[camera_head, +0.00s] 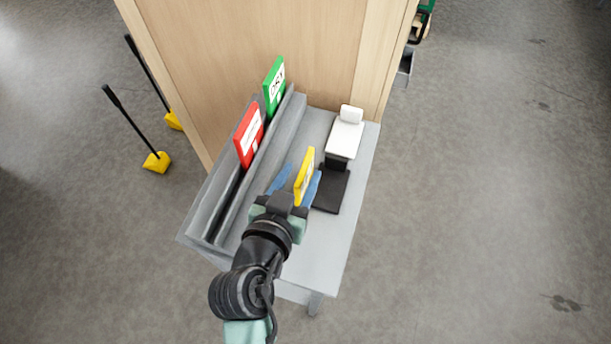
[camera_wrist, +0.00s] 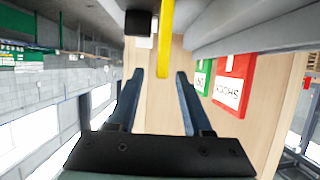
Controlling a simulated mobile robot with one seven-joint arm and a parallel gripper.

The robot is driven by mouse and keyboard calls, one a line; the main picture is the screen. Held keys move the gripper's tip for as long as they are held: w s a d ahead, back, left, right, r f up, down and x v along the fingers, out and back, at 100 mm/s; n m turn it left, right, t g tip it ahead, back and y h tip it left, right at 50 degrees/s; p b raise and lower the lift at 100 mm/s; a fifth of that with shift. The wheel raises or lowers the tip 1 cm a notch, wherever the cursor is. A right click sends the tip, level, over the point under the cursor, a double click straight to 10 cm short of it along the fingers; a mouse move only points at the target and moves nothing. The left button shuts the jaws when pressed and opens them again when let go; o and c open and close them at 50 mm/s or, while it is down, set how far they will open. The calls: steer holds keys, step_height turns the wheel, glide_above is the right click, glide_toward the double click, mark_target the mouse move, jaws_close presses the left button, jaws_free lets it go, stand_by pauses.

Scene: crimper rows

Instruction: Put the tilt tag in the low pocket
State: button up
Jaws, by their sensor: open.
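A yellow tag (camera_head: 305,172) stands upright over the bench between my gripper's blue fingers. Its lettering is not readable, so I cannot confirm it is the tilt tag. The wrist view shows it edge-on as a yellow strip (camera_wrist: 166,40), its near end between the fingertips. My gripper (camera_head: 296,182) is open, with a gap on both sides of the tag. A long grey rack (camera_head: 268,150) with slots runs along the bench's left side. A red tag (camera_head: 249,135) and a green tag (camera_head: 274,86) stand in it. I cannot tell which slot is the low pocket.
A white-topped device (camera_head: 345,138) with a black base (camera_head: 331,191) stands just right of the yellow tag. A wooden panel (camera_head: 250,50) closes the bench's far end. The grey bench top (camera_head: 320,245) is bare at the near right.

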mark_target(309, 159)
steer(key=shift+p+x, duration=1.05)
steer(key=shift+x, duration=2.25)
steer(key=shift+f, duration=0.1)
steer(key=shift+s, duration=0.1)
steer(key=shift+c, duration=0.3)
jaws_close()
